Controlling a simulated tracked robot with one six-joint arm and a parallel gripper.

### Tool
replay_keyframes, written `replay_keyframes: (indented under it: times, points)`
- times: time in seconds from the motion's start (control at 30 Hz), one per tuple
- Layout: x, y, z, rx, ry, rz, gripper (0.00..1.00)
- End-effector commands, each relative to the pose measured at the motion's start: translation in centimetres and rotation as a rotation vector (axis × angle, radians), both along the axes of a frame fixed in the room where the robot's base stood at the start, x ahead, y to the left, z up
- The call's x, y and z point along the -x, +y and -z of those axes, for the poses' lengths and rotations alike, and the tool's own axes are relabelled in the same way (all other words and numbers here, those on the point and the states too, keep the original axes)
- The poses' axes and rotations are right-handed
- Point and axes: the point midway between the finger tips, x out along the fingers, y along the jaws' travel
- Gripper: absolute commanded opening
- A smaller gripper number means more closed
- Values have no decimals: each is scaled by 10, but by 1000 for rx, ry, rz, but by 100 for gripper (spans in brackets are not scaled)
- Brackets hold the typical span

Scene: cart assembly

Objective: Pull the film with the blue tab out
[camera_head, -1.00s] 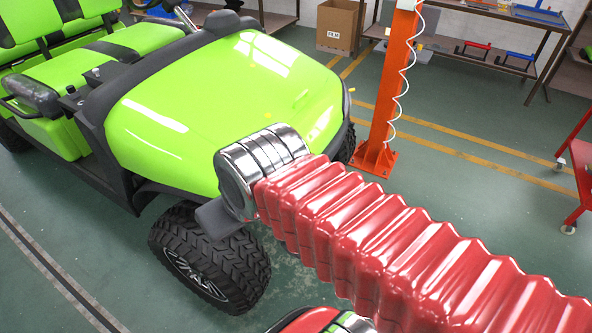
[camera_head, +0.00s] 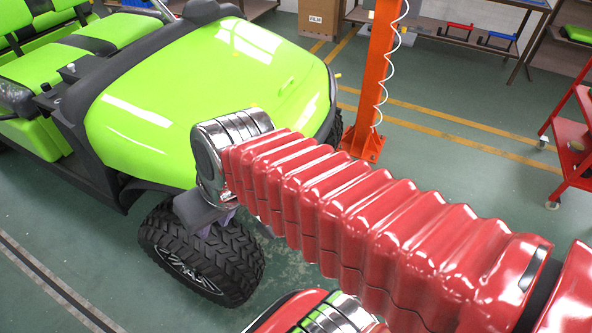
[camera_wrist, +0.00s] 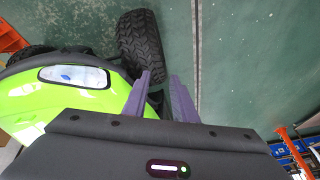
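A green cart (camera_head: 200,90) stands at the left, and its hood also shows in the wrist view (camera_wrist: 30,110). In the wrist view a dark-rimmed headlight (camera_wrist: 73,77) on the green body has a pale, glossy face with a bluish patch (camera_wrist: 68,72). I cannot tell whether that patch is the blue tab or a reflection. My gripper (camera_wrist: 160,85) is open and empty, its two purple fingers apart and to the right of the headlight. In the head view its fingers (camera_head: 215,220) hang above the front wheel, partly hidden by my wrist.
The cart's black front tyre (camera_head: 200,255) is below my gripper. An orange post (camera_head: 378,80) stands behind, a red trolley (camera_head: 570,145) at the right. Green floor between is clear.

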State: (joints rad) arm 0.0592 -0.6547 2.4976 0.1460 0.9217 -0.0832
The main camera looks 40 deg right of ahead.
Motion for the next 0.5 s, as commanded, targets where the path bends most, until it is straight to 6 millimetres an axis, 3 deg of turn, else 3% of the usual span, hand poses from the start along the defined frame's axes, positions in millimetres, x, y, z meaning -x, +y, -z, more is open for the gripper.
replay_keyframes:
  times: [0.2, 0.5]
  points:
    - [-10, 9, 33, -203, 124, 57, 25]
    - [-40, 11, 59, -516, 172, 165, 25]
